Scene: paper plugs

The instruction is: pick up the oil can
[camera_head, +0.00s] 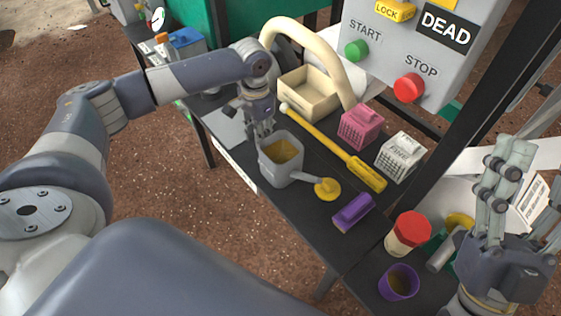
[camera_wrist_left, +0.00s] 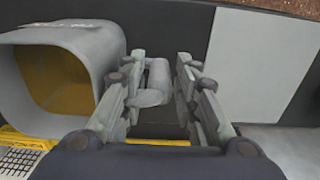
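A grey can (camera_head: 275,171) with a yellow inside and a spout ending in a yellow disc stands upright on the black bench; it looks like the oil can. It also shows at the left in the left wrist view (camera_wrist_left: 85,45), its mouth towards the left. My left gripper (camera_head: 263,128) is at the can's back side, pointing down. In the left wrist view its fingers (camera_wrist_left: 158,95) are apart, with the can's grey handle (camera_wrist_left: 157,75) between them. I see no clear grip on it. My right gripper (camera_head: 526,180) is at the right, fingers up, apart and empty.
A yellow tool (camera_head: 335,148), a pink crate (camera_head: 360,128), a white crate (camera_head: 401,157) and a purple block (camera_head: 353,213) lie beside the can. A red-lidded jar (camera_head: 407,234) and a purple cup (camera_head: 398,283) stand nearer. A control box (camera_head: 385,60) stands behind.

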